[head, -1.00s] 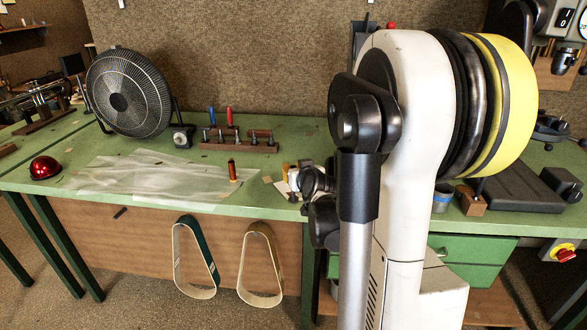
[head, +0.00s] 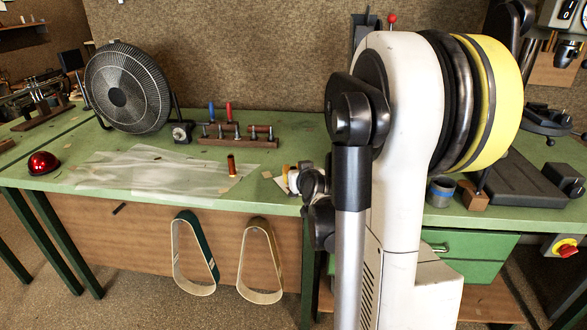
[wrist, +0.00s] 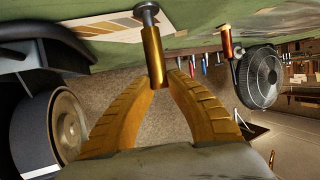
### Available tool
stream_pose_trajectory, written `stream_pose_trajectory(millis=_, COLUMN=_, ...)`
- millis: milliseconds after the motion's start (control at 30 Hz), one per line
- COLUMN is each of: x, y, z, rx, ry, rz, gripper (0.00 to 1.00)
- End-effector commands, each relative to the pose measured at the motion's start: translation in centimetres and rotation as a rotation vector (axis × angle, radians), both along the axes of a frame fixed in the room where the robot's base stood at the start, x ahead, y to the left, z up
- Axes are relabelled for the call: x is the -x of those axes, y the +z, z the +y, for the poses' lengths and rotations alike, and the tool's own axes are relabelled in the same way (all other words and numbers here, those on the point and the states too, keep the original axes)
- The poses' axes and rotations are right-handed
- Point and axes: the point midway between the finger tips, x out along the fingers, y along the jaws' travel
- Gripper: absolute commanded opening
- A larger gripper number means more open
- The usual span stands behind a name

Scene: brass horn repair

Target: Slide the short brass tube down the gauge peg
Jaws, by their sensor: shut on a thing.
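The short brass tube (wrist: 154,60) is pinched at one end between the tips of my gripper (wrist: 160,82) in the wrist view. My gripper's two ribbed golden fingers are shut on it. The grey metal gauge peg (wrist: 147,10), with a wider round flange, shows in line with the tube's far end, towards the green bench. I cannot tell whether the peg's tip is inside the tube or only meets its end.
A copper-coloured upright cylinder (head: 231,165) stands on the green bench (head: 130,205) by a clear plastic sheet (head: 150,172). Behind it are a rack of pegs (head: 238,141) and a black fan (head: 127,88). A red dome (head: 43,163) sits at left. Two belts hang in front.

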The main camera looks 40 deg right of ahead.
Motion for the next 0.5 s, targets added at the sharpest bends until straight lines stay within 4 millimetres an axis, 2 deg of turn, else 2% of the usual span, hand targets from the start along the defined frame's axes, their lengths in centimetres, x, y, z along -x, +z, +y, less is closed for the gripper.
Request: stream_pose_trajectory(millis=500, x=0.0, y=-1.3, z=0.0, rx=0.000, ry=0.000, rz=0.000, gripper=0.00)
